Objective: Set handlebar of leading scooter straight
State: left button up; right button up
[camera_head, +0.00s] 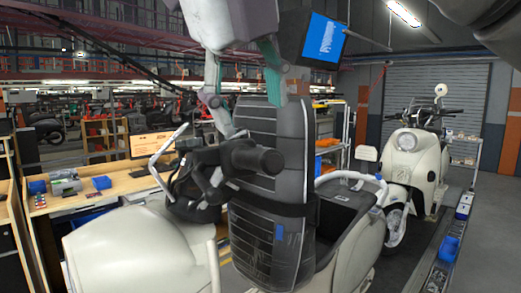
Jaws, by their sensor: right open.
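The near cream scooter (140,245) fills the lower middle, its front body at the lower left. Its handlebar shows a black grip (255,159) pointing right and toward me, and a curved chrome bar (161,158) on the left. The bar looks turned, but the dark parts around its middle overlap. A black padded seat or backrest (283,160) stands upright behind the grip. My right gripper (247,108) hangs from the top, open, its fingers just above the grip in the picture. Contact cannot be told. My left gripper is not in view.
A second cream scooter (412,150) faces me on the right. A wooden workbench (120,187) with blue bins stands at the left. A blue-screen monitor (323,39) hangs above.

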aim_at(262, 151)
jog(key=p+x, duration=0.1)
jog(key=x, duration=0.5)
jog(key=shift+w+d+f, duration=0.2)
jog(key=shift+w+f, duration=0.05)
jog(key=shift+x, duration=0.85)
jog(key=shift+w+f, duration=0.2)
jog(key=shift+f, duration=0.2)
jog(key=shift+s, duration=0.1)
jog(key=c, duration=1.1)
jog(key=o, duration=0.4)
grip_shut()
jog(key=shift+w+d+f+n+y+b, duration=0.25)
jog(key=shift+d+f+b, duration=0.35)
jog(key=shift+b, duration=0.45)
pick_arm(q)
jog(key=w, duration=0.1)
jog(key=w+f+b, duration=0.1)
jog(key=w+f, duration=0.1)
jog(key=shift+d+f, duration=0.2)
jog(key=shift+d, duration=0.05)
pick_arm(e)
jog(key=shift+w+d+f+n+y, duration=0.15)
jog(key=shift+w+d+n, duration=0.05)
jog(key=shift+d, duration=0.25)
jog(key=shift+w+d+f+n+y, duration=0.1)
jog(key=shift+w+d+f+n, duration=0.1)
jog(key=shift+d, duration=0.3)
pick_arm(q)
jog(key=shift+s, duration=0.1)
